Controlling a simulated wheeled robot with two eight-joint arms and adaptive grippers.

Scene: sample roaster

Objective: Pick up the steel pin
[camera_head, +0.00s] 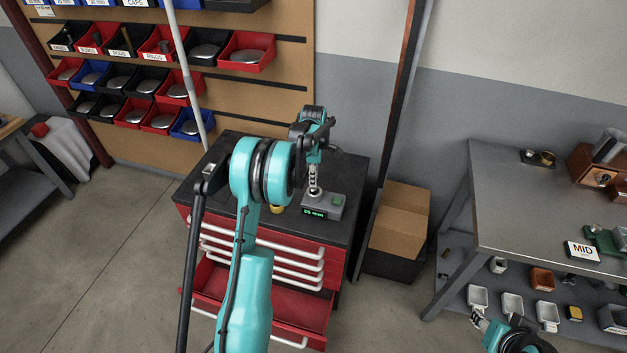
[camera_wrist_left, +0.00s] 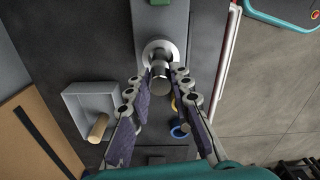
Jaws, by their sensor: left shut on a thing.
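The steel pin (camera_wrist_left: 158,77) is a short bright cylinder in the left wrist view. It is at a round metal seat on a grey gauge (camera_wrist_left: 165,18). My left gripper (camera_wrist_left: 162,72) is shut on the pin, one finger on each side. I cannot tell whether the pin still touches the seat. In the head view my left gripper (camera_head: 313,188) points down at the gauge (camera_head: 323,207), which has a green lit display, and the pin is mostly hidden. My right gripper (camera_head: 478,322) shows at the bottom right; its fingers are too small to judge.
The gauge stands on a dark-topped red drawer cabinet (camera_head: 345,165) with a lower drawer (camera_head: 270,300) pulled out. A grey tray (camera_wrist_left: 75,104) with a wooden-looking peg lies beside the gauge. A cardboard box (camera_head: 400,215) and a grey bench (camera_head: 510,215) stand to the right.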

